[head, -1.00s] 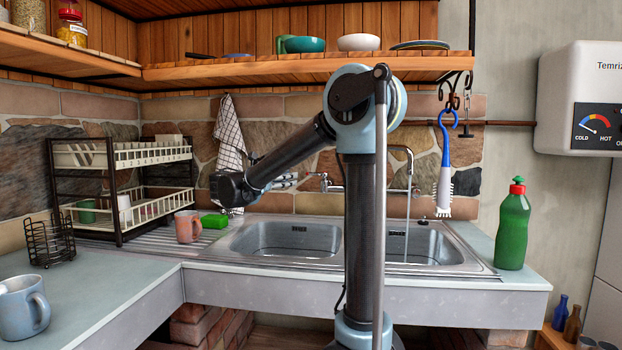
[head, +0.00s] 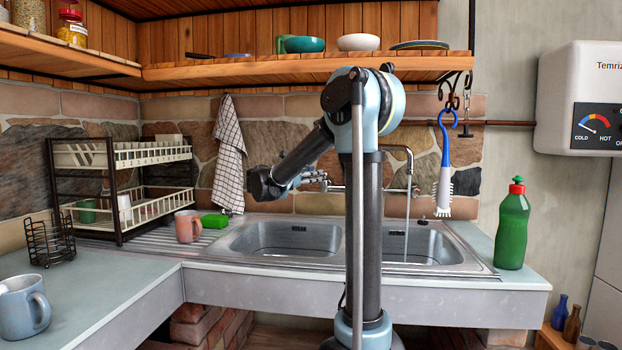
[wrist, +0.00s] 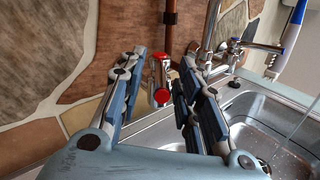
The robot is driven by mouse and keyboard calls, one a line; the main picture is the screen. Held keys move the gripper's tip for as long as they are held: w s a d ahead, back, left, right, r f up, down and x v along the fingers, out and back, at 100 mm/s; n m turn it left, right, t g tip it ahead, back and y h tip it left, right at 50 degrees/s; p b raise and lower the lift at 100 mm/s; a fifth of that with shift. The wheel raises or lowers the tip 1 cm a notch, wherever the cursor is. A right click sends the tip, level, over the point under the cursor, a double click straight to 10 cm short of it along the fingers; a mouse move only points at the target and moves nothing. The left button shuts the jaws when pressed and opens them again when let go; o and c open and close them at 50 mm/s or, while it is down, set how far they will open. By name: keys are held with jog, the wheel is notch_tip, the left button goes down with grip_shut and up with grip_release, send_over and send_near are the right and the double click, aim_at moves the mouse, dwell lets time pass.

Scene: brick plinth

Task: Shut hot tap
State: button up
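The hot tap, with a red cap (wrist: 161,96), shows in the wrist view between the two fingers of my gripper (wrist: 163,72). The fingers are spread, with a gap on each side of the tap. In the head view my gripper (head: 314,177) is at the wall behind the sink, at the left end of the tap fitting, and largely covers the hot tap. The blue-marked cold tap (wrist: 234,43) is to the right. Water (head: 407,225) runs from the curved spout (head: 409,158) into the right basin; the stream also shows in the wrist view (wrist: 304,119).
The steel sink (head: 345,262) has two basins. A dish rack (head: 118,154), pink mug (head: 188,226) and green sponge (head: 214,221) stand to its left. A green bottle (head: 512,230) stands at the right. A blue brush (head: 445,150) hangs right of the spout.

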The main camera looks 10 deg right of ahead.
grip_shut()
jog(key=shift+w, duration=0.1)
